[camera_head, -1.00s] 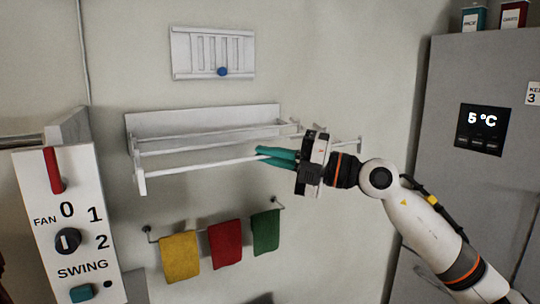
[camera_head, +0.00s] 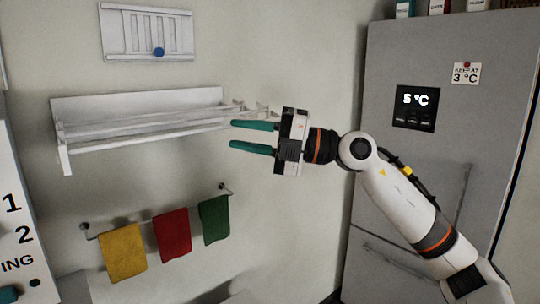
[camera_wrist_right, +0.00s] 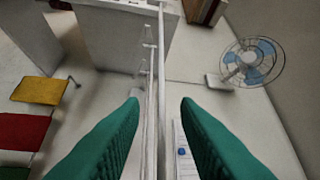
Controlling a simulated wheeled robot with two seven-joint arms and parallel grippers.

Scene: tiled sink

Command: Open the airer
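The airer is a white wall rack with a back panel (camera_head: 135,103) and thin rails (camera_head: 140,131) close in front of it. Its right end has small brackets near my right gripper. My right gripper (camera_head: 232,134) is open, its two teal fingers apart and pointing left at the airer's right end. In the right wrist view, a white rail (camera_wrist_right: 161,90) runs lengthwise between the open fingers (camera_wrist_right: 160,105), with clear space on each side. The fingers do not grip it.
A bar with yellow (camera_head: 122,252), red (camera_head: 172,235) and green (camera_head: 214,219) towels hangs below the airer. A white panel with a blue knob (camera_head: 158,51) is above. A grey fridge (camera_head: 400,170) stands right. A fan (camera_wrist_right: 248,62) shows in the right wrist view.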

